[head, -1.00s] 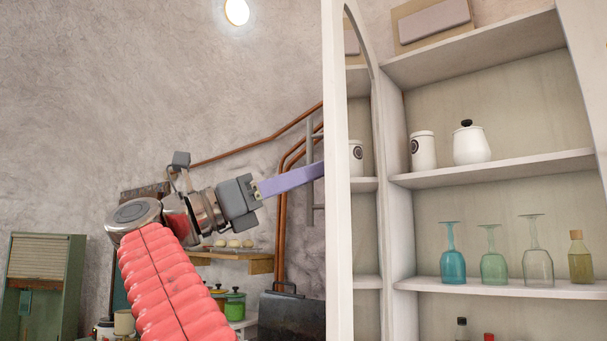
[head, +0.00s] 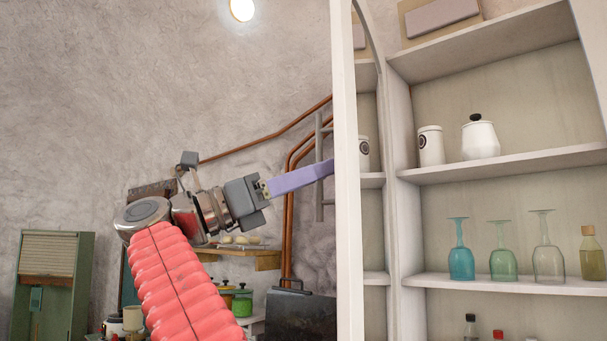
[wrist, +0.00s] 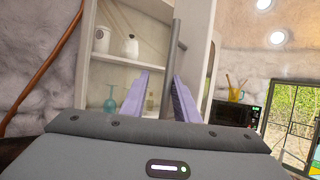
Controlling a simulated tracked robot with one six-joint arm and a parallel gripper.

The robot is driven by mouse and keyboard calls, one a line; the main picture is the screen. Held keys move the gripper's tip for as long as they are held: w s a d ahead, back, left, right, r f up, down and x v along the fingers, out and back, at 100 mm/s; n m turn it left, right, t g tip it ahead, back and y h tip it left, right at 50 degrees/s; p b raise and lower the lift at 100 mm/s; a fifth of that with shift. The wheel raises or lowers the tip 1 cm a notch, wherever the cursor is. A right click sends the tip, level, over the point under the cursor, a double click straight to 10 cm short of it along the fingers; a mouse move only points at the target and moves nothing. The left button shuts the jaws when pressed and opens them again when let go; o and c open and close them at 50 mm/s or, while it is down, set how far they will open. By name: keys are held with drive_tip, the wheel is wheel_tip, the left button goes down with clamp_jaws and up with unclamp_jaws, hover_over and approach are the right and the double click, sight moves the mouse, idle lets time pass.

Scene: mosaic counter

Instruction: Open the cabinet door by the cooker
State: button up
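The white cabinet door (head: 346,190) stands open, seen nearly edge-on in the head view, with an arched inner frame. The cabinet's shelves (head: 500,164) are exposed to its right. In the wrist view the door panel (wrist: 199,52) is behind a grey bar handle (wrist: 174,62). My gripper (wrist: 165,72) has its two lilac fingers apart. The bar shows between them, nearer the right finger; I cannot tell whether they touch. In the head view my gripper (head: 325,170) reaches the door's left side, its fingertips hidden behind the edge.
The shelves hold white canisters (head: 480,139), coloured glasses (head: 461,250) and bottles (head: 592,254). Copper pipes (head: 289,215) run up the rough wall left of the door. A dark case (head: 300,316) and a green pot (head: 242,303) are below my arm. A green cupboard (head: 50,290) stands far left.

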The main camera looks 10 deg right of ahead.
drive_tip(key=shift+a, duration=0.1)
drive_tip(key=v, duration=1.3)
drive_tip(key=shift+a+f, duration=0.2)
drive_tip(key=shift+a, duration=0.1)
drive_tip(key=shift+s, duration=0.15)
